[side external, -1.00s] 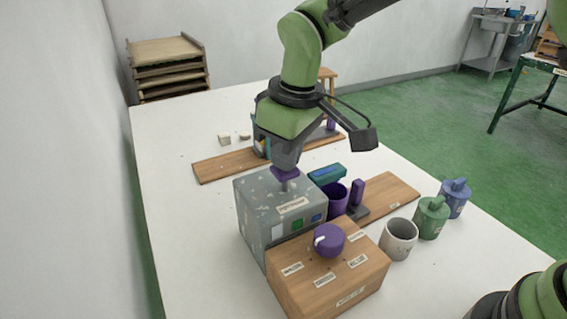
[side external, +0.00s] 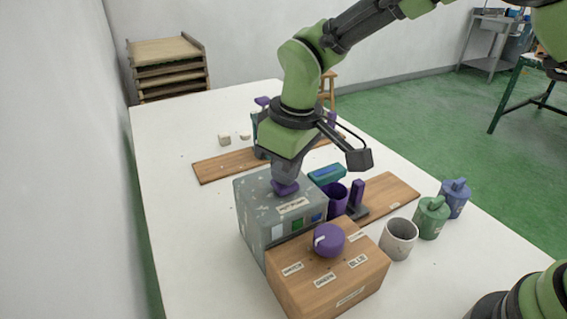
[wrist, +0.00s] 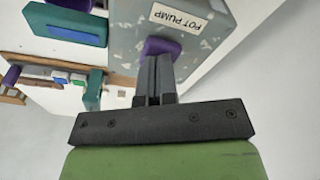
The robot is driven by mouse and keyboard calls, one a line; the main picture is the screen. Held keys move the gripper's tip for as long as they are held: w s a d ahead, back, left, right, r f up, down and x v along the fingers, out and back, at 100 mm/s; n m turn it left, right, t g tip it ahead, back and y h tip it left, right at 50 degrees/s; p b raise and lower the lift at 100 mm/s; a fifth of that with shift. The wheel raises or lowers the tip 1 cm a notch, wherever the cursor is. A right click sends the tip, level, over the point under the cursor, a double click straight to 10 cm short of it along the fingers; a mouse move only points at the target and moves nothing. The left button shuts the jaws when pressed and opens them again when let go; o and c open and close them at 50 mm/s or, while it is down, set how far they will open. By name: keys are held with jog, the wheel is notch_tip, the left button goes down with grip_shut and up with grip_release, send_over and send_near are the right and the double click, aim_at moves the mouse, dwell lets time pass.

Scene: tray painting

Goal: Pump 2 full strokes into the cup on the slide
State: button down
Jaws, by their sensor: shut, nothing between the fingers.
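The grey speckled pump box (side external: 256,215), labelled POT PUMP, stands mid-table. Its purple pump head (side external: 284,188) sits low against the box top, with no stem showing. My gripper (side external: 287,177) is shut and empty, fingertips down on the pump head. In the wrist view the closed fingers (wrist: 156,72) meet the purple head (wrist: 158,46). The purple cup (side external: 337,200) stands right of the box, beside the teal spout block (side external: 326,174), which hides part of it. The wooden slide board (side external: 395,193) with a purple handle (side external: 357,194) runs alongside. The cup's inside cannot be made out.
A grey cup (side external: 398,240), a green pot (side external: 431,218) and a blue pot (side external: 455,197) stand at right. The left side of the table is clear.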

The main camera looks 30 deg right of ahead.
dwell(0.3)
jog(key=shift+r, duration=2.45)
jog(key=shift+f, duration=0.15)
jog(key=shift+f, duration=2.3)
jog(key=shift+r, duration=2.45)
jog(key=shift+r, duration=2.5)
jog(key=shift+r, duration=0.1)
